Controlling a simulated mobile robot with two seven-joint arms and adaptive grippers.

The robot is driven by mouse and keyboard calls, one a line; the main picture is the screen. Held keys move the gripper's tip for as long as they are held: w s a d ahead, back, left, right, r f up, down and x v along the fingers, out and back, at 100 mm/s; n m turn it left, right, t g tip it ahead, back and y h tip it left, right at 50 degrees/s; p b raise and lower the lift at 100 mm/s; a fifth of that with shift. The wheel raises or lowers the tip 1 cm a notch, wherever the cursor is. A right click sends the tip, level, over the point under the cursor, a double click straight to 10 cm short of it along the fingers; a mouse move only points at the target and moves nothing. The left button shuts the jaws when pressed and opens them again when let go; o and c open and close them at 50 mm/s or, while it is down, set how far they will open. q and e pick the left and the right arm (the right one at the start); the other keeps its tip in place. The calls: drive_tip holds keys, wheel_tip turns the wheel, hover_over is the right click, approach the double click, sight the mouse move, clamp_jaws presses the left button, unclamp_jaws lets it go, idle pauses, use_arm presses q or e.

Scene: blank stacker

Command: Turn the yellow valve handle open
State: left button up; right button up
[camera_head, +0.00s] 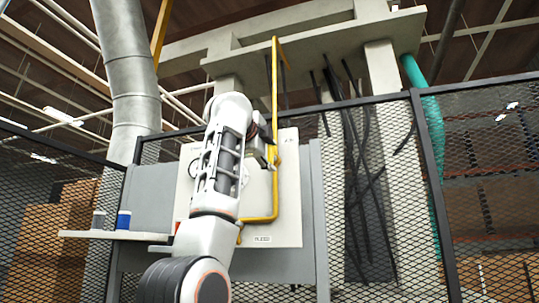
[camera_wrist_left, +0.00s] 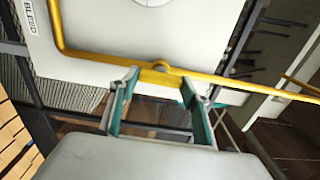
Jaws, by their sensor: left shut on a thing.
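A yellow pipe (camera_head: 275,90) runs down the front of a pale panel (camera_head: 290,220) and bends left near its foot. My left gripper (camera_head: 270,153) is at this pipe, about halfway down the panel. In the left wrist view, the fingers of my left gripper (camera_wrist_left: 158,80) are on either side of a short yellow valve handle (camera_wrist_left: 157,76) and shut on it. The handle lies close along the yellow pipe (camera_wrist_left: 240,82), next to a small yellow ring. My forearm hides part of the panel and a round dial in the head view. My right gripper is not in view.
The panel carries a "BLEED" label (camera_head: 262,239). A small shelf (camera_head: 85,235) at left holds a blue cup (camera_head: 123,220) and a grey cup (camera_head: 98,221). Black mesh fencing (camera_head: 480,180) stands around, with dark hanging cables (camera_head: 365,160) right of the panel.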

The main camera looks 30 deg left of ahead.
use_arm(q)
drive_tip(key=o, duration=1.1)
drive_tip(key=v, duration=1.2)
drive_tip(key=shift+s, duration=0.1)
